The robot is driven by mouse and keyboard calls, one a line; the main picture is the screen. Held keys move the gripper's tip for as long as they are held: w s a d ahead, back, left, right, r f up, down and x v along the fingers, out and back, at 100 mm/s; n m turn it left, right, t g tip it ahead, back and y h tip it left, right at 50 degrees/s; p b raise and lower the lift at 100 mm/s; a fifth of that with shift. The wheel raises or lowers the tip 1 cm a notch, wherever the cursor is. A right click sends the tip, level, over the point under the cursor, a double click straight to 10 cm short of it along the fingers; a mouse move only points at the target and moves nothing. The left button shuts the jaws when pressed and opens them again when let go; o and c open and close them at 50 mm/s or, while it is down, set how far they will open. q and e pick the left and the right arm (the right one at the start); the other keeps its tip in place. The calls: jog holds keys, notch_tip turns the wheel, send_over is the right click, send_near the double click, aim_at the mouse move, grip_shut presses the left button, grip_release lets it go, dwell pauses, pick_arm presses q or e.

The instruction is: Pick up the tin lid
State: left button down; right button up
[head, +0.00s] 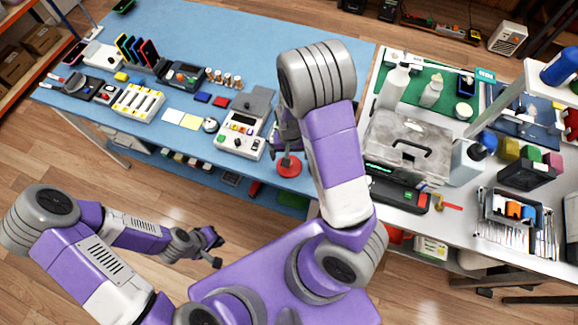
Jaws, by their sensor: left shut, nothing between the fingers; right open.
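A red round disc (289,168), which looks like the tin lid, lies flat near the front edge of the blue-topped table. My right gripper (287,153) is open just above it in the picture, pointing down. My own forearm and hand hide part of this area, and I cannot tell whether the fingers touch the disc. My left gripper (216,252) is shut and empty, out in front of the table over the floor.
A grey-white device with buttons (240,143) stands left of the disc. Yellow and white pads (172,116), a small round item (210,125) and a battery tray (138,103) are further left. A clear case (395,140) and a black device (398,196) stand on the right-hand table.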

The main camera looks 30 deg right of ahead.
jog(key=shift+f, duration=0.95)
notch_tip(320, 180, down, 5)
jog(key=shift+a+r+b, duration=0.1)
jog(key=shift+r+b, duration=0.1)
jog(key=shift+b, duration=0.55)
jog(key=shift+r, duration=0.1)
jog(key=shift+c, duration=0.5)
jog(key=shift+s, duration=0.1)
jog(key=c, duration=1)
